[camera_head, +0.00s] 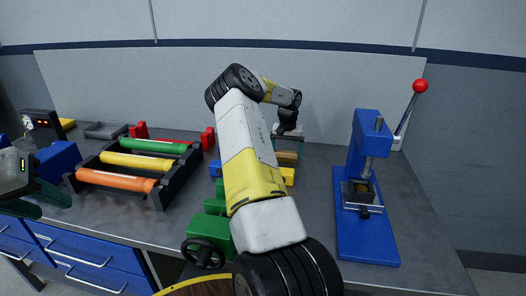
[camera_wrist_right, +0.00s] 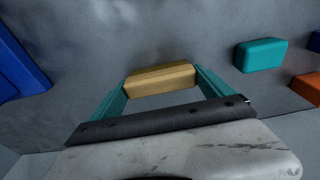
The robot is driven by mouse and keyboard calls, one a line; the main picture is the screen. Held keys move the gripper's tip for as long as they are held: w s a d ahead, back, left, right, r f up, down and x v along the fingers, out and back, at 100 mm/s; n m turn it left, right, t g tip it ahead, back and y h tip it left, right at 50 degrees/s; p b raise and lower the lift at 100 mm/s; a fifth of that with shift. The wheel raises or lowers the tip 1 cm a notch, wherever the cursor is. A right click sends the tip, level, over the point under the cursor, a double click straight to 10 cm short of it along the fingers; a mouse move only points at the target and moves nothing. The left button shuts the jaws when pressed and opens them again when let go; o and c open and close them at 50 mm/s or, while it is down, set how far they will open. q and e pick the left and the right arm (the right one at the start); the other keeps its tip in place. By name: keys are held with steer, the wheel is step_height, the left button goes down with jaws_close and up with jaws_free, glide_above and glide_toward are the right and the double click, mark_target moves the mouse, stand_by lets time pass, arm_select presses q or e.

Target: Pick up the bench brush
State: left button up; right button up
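A tan, wood-coloured bar (camera_head: 287,156) lies on the grey bench beneath my right gripper; it may be the bench brush, but no bristles show. In the right wrist view the bar (camera_wrist_right: 160,78) spans the gap between the two teal fingers of my right gripper (camera_wrist_right: 163,82). The fingers are wide apart, one at each end of the bar; I cannot tell whether they touch it. My right arm reaches across the bench and hides part of it. My left gripper (camera_head: 38,199) is at the left edge, fingers apart and empty, away from the bar.
A blue press (camera_head: 365,220) with a red-knobbed lever stands to the right. A roller rack (camera_head: 135,163) and a green vise (camera_head: 210,235) are to the left. In the right wrist view, a teal block (camera_wrist_right: 262,55) and an orange block (camera_wrist_right: 308,87) lie right of the bar.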

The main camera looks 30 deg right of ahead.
mark_target(287, 152)
steer(key=c, duration=0.3)
steer(key=shift+r, duration=0.15)
step_height(287, 152, up, 10)
steer(key=shift+f, duration=0.1)
steer(key=o, duration=0.6)
steer(key=shift+c, duration=0.2)
steer(key=c, duration=0.3)
steer(key=shift+s+f, duration=0.1)
steer(key=shift+c, duration=0.3)
